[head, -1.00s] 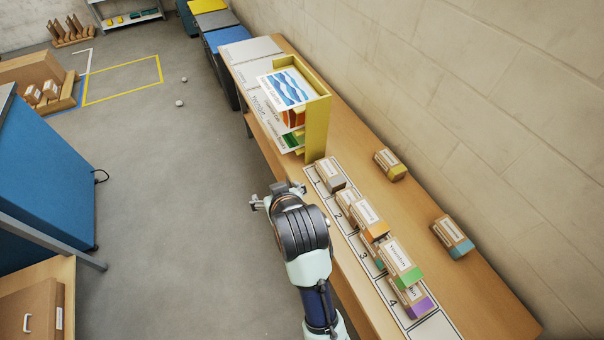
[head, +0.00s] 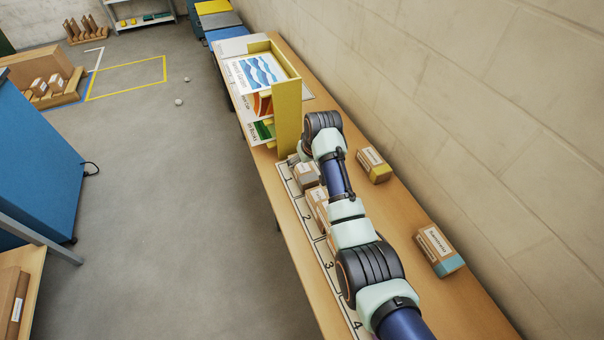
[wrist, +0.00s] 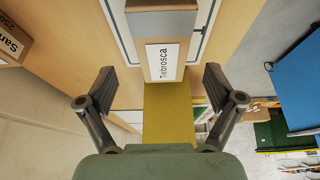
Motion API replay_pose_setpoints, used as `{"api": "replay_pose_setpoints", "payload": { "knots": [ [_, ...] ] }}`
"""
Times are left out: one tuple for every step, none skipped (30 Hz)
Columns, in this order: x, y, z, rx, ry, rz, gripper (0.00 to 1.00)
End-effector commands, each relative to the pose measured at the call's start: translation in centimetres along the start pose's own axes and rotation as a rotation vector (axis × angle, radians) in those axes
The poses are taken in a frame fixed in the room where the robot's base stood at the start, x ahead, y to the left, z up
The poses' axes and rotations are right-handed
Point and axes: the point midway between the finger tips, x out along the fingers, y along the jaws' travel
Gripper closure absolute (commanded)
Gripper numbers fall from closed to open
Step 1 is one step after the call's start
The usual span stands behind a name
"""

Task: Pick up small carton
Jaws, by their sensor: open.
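A small carton (wrist: 162,62) with a grey band and a white label reading "Tiebrosca" shows in the wrist view, ahead of my gripper (wrist: 160,82) and between the lines of its two fingers. The fingers are spread wide, with nothing held between them. In the head view, a grey-ended carton (head: 306,175) lies at the far end of the numbered strip (head: 326,255), and it appears to be the same one. My arm covers much of the strip and the cartons along it. The fingertips are hidden in the head view.
A yellow rack (head: 287,118) with printed sheets stands just beyond the strip; its yellow side (wrist: 168,112) is close below the carton in the wrist view. A yellow-ended carton (head: 374,165) and a teal-ended carton (head: 439,250) lie nearer the wall.

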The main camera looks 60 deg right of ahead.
Motion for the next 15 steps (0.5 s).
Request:
{"api": "replay_pose_setpoints", "payload": {
  "knots": [
    [0.4,-0.1,0.1,-0.001,0.000,0.000,0.08],
    [0.9,-0.1,0.1,-0.001,0.000,0.000,0.08],
    [1.8,-0.2,0.3,-0.001,-0.003,-0.001,0.08],
    [2.4,-0.2,0.3,-0.001,-0.002,-0.001,0.08],
    [3.0,-0.3,0.4,-0.001,-0.002,-0.001,0.08],
    [3.8,-0.3,0.4,-0.001,-0.001,-0.001,0.08],
    [4.1,-0.3,0.3,-0.001,-0.001,0.000,0.08],
    [4.5,-0.3,0.3,-0.001,-0.002,-0.001,0.08],
    [4.9,-0.3,0.2,-0.001,-0.001,0.000,0.08],
    [5.0,-0.3,0.2,-0.001,0.000,0.000,0.08],
    [5.1,-0.3,0.2,-0.001,0.000,0.000,0.08],
    [5.1,-0.3,0.1,-0.001,0.001,0.000,0.08],
    [5.1,-0.3,0.1,-0.001,0.001,0.000,0.08],
    [5.1,-0.3,0.1,-0.001,0.001,0.000,0.08],
    [5.0,-0.3,0.1,-0.001,0.001,0.000,0.08]
  ]
}}
